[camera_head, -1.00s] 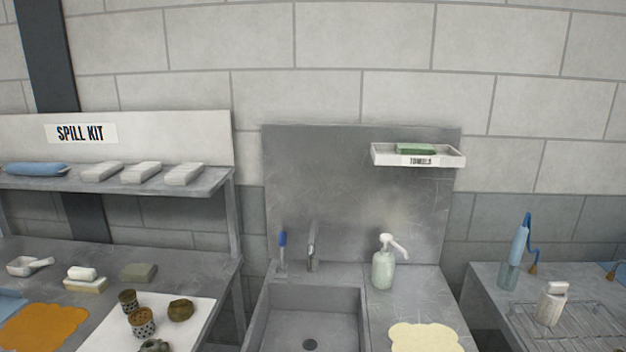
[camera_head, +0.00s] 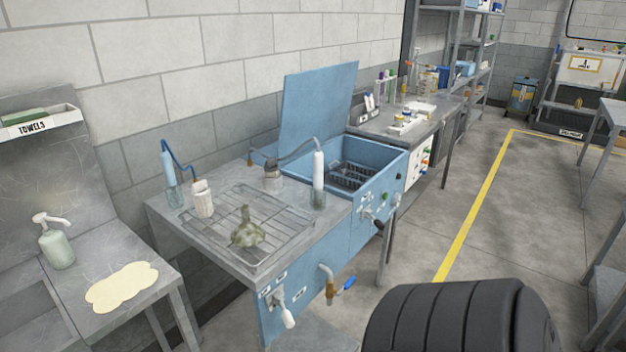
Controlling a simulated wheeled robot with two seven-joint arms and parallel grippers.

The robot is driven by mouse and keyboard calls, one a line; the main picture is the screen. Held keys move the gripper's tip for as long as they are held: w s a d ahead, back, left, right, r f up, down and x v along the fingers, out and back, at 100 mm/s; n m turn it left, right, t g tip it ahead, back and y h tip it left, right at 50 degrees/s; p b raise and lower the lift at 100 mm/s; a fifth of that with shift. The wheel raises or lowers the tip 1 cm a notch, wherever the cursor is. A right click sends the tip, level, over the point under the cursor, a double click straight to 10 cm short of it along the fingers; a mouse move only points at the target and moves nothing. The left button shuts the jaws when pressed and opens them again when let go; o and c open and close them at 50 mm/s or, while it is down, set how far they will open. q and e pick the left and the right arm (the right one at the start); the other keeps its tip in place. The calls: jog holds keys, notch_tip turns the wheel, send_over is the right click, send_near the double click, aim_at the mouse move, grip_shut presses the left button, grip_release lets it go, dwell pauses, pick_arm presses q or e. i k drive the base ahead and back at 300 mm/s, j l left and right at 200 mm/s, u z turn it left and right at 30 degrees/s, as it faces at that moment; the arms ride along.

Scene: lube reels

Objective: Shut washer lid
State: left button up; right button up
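A blue parts washer (camera_head: 372,218) stands right of the sink, in the middle of the head view. Its flat blue lid (camera_head: 318,105) stands open, raised nearly upright at the back of the basin, near the wall. The open basin shows a dark rack or basket (camera_head: 350,176) inside. Neither of my grippers is in view, so nothing of mine is seen touching the lid.
A metal draining table with a wire rack (camera_head: 262,222) adjoins the washer's left side. A bottle (camera_head: 202,198) and a greenish funnel-like part (camera_head: 247,230) sit on it. A black ribbed form (camera_head: 455,318) fills the lower right foreground. Open floor with a yellow line (camera_head: 478,205) lies to the right.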

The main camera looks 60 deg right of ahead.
aim_at(316, 103)
jog(key=k+l+z, duration=0.1)
jog(key=z, duration=1.55)
jog(key=k+l, duration=0.05)
jog(key=l, duration=0.05)
